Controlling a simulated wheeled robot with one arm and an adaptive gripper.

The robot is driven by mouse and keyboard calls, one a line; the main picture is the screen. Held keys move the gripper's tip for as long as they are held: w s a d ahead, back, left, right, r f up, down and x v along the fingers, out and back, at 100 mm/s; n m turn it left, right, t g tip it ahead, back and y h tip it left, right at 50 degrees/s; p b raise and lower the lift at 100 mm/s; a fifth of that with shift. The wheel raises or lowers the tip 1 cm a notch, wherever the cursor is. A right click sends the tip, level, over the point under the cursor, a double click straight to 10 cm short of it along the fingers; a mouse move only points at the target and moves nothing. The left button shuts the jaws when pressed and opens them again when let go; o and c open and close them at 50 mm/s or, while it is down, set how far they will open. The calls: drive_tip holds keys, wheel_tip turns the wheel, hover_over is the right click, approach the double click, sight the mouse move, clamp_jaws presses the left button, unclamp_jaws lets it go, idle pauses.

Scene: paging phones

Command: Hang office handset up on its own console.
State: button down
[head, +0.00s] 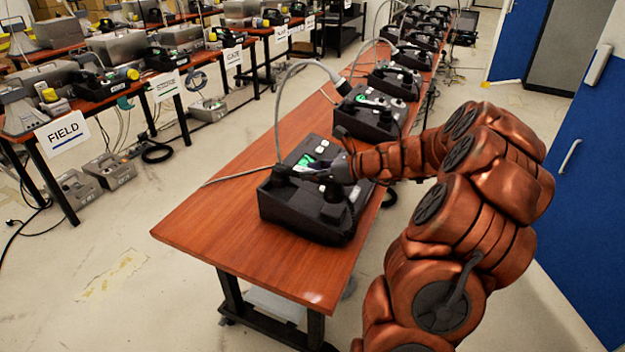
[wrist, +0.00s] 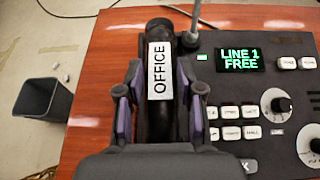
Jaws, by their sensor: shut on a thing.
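The office handset (wrist: 160,72) is black with a white label reading OFFICE. My gripper (wrist: 160,95) is shut on it, with a finger on each side of its grip. It lies lengthwise over the left side of a dark console (wrist: 228,88); I cannot tell if it is seated in the cradle or just above. The console's green display (wrist: 239,60) reads LINE 1 FREE. In the head view this console (head: 300,215) is the nearest on the wooden table, with my gripper (head: 322,172) over it. My gripper hides part of the handset there.
More consoles (head: 372,118) stand in a row farther along the table (head: 215,215). A grey gooseneck (head: 279,110) rises at the console's far side. A dark bin (wrist: 42,100) stands on the floor to the left. The table's near left part is clear.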

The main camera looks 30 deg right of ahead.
drive_tip(key=shift+w+d+f, duration=0.1)
drive_tip(key=shift+w+f, duration=0.1)
drive_tip(key=shift+f, duration=1.6)
drive_tip(key=shift+f, duration=0.15)
drive_tip(key=c, duration=0.7)
unclamp_jaws()
